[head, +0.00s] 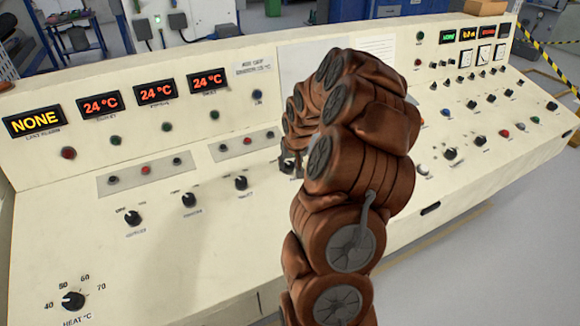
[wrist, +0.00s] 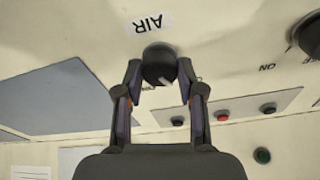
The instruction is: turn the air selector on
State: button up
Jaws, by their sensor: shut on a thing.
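The air selector (wrist: 158,64) is a round black knob beside an upside-down "AIR" label (wrist: 147,22) in the wrist view. My gripper (wrist: 160,72) has a finger on either side of the knob and is shut on it. A small white mark shows on the knob's lower right edge in the wrist view. In the head view my gripper (head: 290,158) is at the sloping panel, mostly hidden behind my brown arm. The knob's position labels cannot be read clearly.
The cream control panel (head: 60,240) carries other black knobs (head: 241,183), small buttons and lit displays (head: 155,93). In the wrist view, a large dark knob (wrist: 308,36) is at the right edge, near an "ON" label, and a grey plate with a red button (wrist: 222,115) lies below right.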

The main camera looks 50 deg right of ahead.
jog(key=m+b, duration=0.1)
jog(key=b, duration=0.1)
jog(key=m+b, duration=0.1)
jog(key=b, duration=0.2)
jog(key=shift+f+m, duration=0.3)
jog(key=shift+f, duration=0.05)
jog(key=m+b, duration=0.3)
jog(key=b, duration=0.2)
jog(key=shift+h, duration=0.4)
jog(key=m+g+b, duration=0.1)
jog(key=m+b, duration=0.1)
jog(key=shift+r+m, duration=0.15)
jog(key=shift+m, duration=0.25)
jog(key=shift+r+m+b, duration=0.15)
jog(key=shift+m+b, duration=1)
jog(key=shift+m, duration=0.25)
jog(key=o, duration=1.1)
jog(key=shift+o, duration=0.2)
